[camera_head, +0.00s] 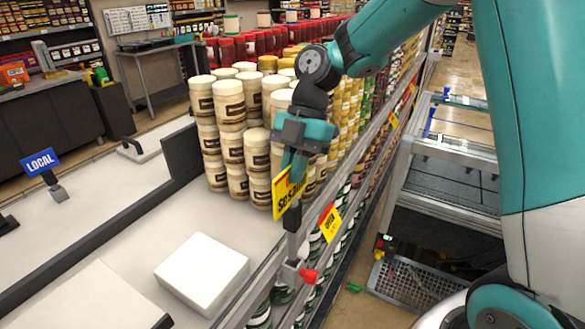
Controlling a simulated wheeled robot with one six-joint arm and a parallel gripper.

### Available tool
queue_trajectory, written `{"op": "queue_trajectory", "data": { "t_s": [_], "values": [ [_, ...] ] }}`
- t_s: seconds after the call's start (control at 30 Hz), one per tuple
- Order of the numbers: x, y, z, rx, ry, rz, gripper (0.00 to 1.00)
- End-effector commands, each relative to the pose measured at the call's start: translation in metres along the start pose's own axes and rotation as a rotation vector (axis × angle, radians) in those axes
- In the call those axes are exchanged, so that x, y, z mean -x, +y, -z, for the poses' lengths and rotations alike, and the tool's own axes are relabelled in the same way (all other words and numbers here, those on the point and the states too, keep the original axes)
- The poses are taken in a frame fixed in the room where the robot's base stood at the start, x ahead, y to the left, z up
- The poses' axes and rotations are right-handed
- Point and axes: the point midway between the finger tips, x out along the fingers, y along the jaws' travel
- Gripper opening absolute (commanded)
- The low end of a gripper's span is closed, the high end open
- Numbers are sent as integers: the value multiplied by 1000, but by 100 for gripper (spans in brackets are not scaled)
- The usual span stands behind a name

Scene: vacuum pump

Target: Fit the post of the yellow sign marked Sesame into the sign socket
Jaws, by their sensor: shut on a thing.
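The yellow sign marked Sesame (285,196) is upright and slightly turned, at the front edge of the shelf. My gripper (294,172) is above it, with its fingers shut on the sign's upper part. The dark post (292,222) runs down from the sign toward the shelf's front rail. A grey fixture with a red knob (308,275) sits on the rail below the post and looks like the sign socket. I cannot tell whether the post's lower end is inside it or just above it.
Stacked cream-lidded jars (229,105) stand close behind the sign. A white box (202,273) lies on the shelf to the left. Another yellow label (329,222) hangs on the rail to the right. A blue LOCAL sign (40,162) stands at far left. The white shelf between is clear.

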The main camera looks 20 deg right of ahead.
Motion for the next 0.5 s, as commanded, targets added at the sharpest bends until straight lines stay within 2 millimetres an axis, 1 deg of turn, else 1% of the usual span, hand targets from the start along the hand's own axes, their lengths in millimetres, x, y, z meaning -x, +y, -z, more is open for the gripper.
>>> {"op": "queue_trajectory", "data": {
  "t_s": [0.27,0.5],
  "values": [
    [-1,0,0,0,0,0,0],
    [-7,0,-4,0,0,0,0]
  ]
}}
